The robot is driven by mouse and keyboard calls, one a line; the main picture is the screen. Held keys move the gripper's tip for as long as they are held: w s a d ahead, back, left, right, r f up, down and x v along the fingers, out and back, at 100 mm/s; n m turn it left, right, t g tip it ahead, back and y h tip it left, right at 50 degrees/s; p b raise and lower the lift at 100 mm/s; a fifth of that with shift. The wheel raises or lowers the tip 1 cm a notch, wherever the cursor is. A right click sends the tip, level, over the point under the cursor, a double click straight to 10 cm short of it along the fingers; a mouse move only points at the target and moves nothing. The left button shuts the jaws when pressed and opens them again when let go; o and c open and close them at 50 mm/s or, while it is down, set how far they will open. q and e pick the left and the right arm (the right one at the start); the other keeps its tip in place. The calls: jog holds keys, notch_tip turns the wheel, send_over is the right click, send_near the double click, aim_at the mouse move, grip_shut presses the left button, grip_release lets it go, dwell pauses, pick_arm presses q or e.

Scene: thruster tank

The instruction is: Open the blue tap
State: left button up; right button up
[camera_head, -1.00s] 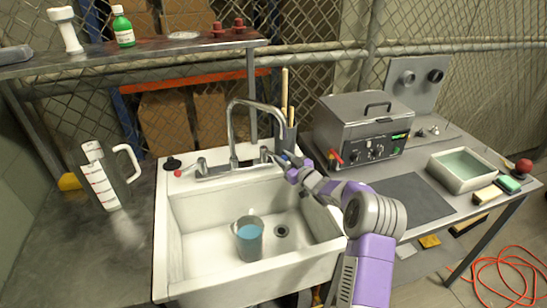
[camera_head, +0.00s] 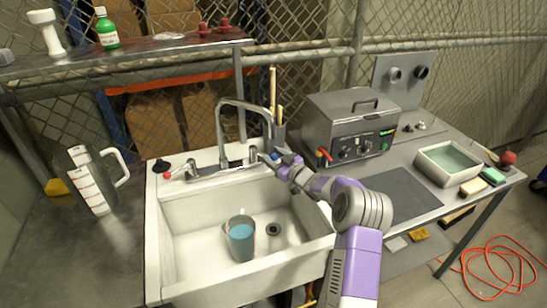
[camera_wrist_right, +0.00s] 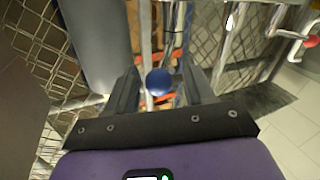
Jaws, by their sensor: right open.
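The chrome faucet (camera_head: 219,130) stands at the back of the white sink (camera_head: 154,230). The blue tap's round blue knob (camera_wrist_right: 159,82) shows in the right wrist view, between the two fingers near their tips. I cannot tell whether a finger touches it. My right gripper (camera_head: 272,157) reaches to the right end of the faucet in the head view, and its open fingers also show in the right wrist view (camera_wrist_right: 160,88). The gripper largely hides the blue tap in the head view. The red tap (camera_head: 167,174) is at the faucet's left end. My left gripper is not in view.
A clear jug (camera_head: 241,242) with blue liquid stands in the sink beside the drain. A grey heated bath (camera_head: 350,115) stands right of the sink, close to my right arm. A measuring jug (camera_head: 92,185) stands on the left counter. A shelf (camera_head: 130,55) hangs behind.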

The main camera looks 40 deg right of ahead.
jog(key=shift+s, duration=0.1)
jog(key=s+p, duration=0.1)
jog(key=s, duration=0.6)
jog(key=shift+s+d, duration=0.2)
jog(key=shift+d, duration=0.15)
